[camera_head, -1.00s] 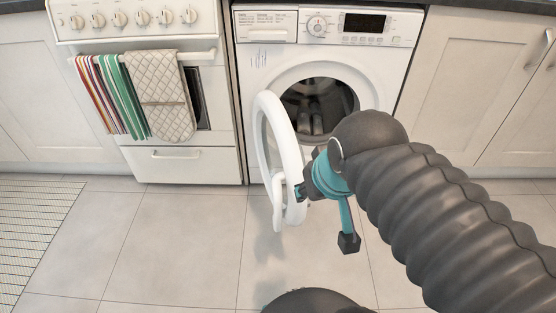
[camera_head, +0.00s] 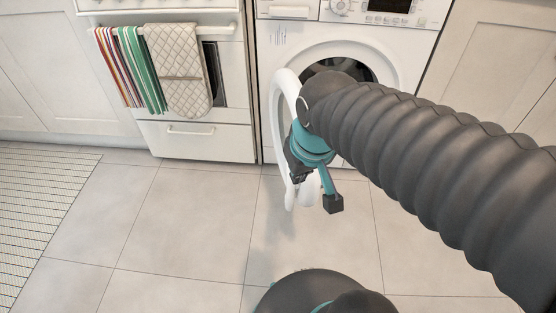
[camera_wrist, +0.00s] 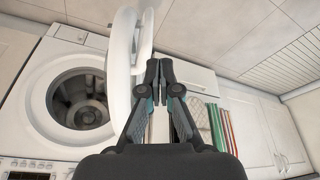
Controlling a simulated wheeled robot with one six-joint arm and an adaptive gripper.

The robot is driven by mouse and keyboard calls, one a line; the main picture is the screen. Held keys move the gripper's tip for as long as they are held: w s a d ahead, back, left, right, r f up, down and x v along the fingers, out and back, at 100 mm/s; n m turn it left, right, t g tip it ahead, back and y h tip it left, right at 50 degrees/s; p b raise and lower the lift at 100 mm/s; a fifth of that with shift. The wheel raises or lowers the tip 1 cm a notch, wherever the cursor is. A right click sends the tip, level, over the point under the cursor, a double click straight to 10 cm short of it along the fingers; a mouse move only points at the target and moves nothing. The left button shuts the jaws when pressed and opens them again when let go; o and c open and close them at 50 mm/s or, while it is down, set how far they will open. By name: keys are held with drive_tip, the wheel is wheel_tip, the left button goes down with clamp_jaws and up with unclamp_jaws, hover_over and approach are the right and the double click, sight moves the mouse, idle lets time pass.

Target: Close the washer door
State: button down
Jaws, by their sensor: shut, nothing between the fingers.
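The washer (camera_head: 406,52) is a white front-loader under the counter, at the top right of the head view. Its round white door (camera_head: 278,135) stands open, swung out toward me and seen nearly edge-on. In the wrist view the door (camera_wrist: 120,65) rises just left of my gripper (camera_wrist: 159,65), whose two dark fingers are together with nothing between them. The fingers are close beside the door rim; I cannot tell whether they touch it. The washer's opening (camera_wrist: 82,100) is uncovered, showing the dark drum.
A white oven (camera_head: 225,75) stands left of the washer, with a striped towel (camera_head: 128,68) and a quilted cloth (camera_head: 176,70) on its handle. Cabinets flank both appliances. A striped mat (camera_head: 40,205) lies at the left. The tiled floor (camera_head: 190,220) between is clear.

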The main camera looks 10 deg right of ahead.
drive_tip(key=w+a+f+n+g+h+b, duration=0.1)
drive_tip(key=w+a+f+n+g+h, duration=0.45)
drive_tip(key=w+a+n, duration=0.75)
wheel_tip(320, 180, up, 3)
drive_tip(key=w+d+n+t+h, duration=0.1)
drive_tip(key=w+d+h, duration=0.1)
drive_tip(key=d+r+b+x, duration=0.1)
drive_tip(key=x, duration=1.2)
drive_tip(key=shift+s+d+b, duration=0.2)
drive_tip(key=shift+d+b, duration=0.1)
drive_tip(key=shift+d, duration=0.1)
drive_tip(key=shift+r+n, duration=0.1)
drive_tip(key=shift+n, duration=0.2)
